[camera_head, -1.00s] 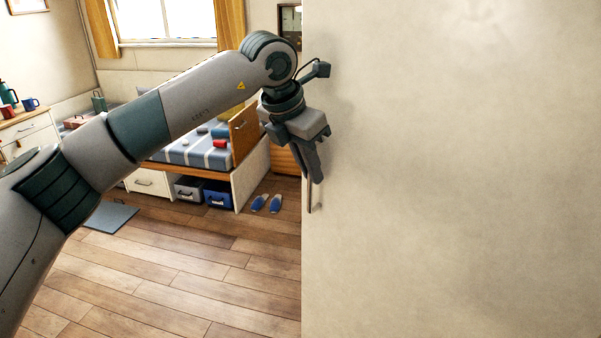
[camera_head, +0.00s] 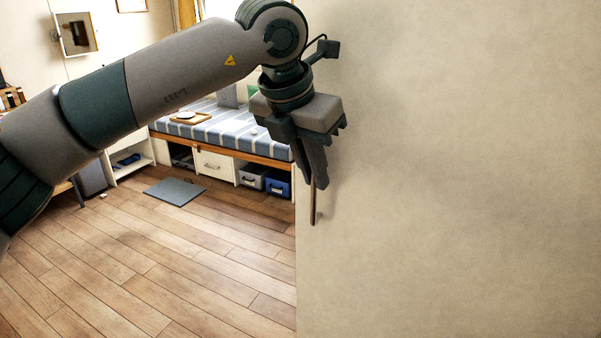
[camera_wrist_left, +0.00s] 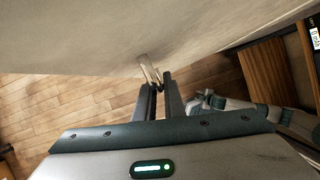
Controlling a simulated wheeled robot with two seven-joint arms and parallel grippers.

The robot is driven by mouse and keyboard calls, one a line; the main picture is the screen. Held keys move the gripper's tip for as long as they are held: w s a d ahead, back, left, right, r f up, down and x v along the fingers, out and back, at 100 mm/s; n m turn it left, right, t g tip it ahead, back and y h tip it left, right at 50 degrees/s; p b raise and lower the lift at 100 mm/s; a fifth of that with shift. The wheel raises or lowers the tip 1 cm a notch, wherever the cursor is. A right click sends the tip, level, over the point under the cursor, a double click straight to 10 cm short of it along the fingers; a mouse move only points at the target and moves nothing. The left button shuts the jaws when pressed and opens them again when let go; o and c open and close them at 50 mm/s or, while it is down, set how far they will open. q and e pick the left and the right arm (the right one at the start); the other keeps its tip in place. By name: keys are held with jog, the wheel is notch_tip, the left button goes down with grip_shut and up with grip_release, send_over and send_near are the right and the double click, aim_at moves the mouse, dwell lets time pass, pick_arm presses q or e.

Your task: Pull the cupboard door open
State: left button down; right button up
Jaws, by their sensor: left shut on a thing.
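The cupboard door (camera_head: 460,180) is a large plain beige panel filling the right half of the head view. It also spans the top of the left wrist view (camera_wrist_left: 90,35). Its slim upright handle (camera_head: 314,208) is near the door's left edge, and shows between the fingertips in the left wrist view (camera_wrist_left: 149,69). My left gripper (camera_head: 317,182) points down at the handle and is shut on it. The fingers (camera_wrist_left: 160,86) hide part of the handle. My right gripper does not show.
Wooden floor (camera_head: 190,255) lies open left of the door. A grey mat (camera_head: 174,191) lies there. Farther back are a striped bed (camera_head: 225,132) with storage boxes (camera_head: 277,184) underneath. A brown wooden panel (camera_wrist_left: 264,75) shows beyond the door's edge in the wrist view.

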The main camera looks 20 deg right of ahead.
pick_arm(q)
jog(key=shift+s+a, duration=0.2)
jog(key=shift+s, duration=0.05)
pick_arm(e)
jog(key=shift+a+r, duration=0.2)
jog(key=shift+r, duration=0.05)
pick_arm(q)
jog(key=c, duration=1.8)
grip_release()
jog(key=shift+c, duration=0.2)
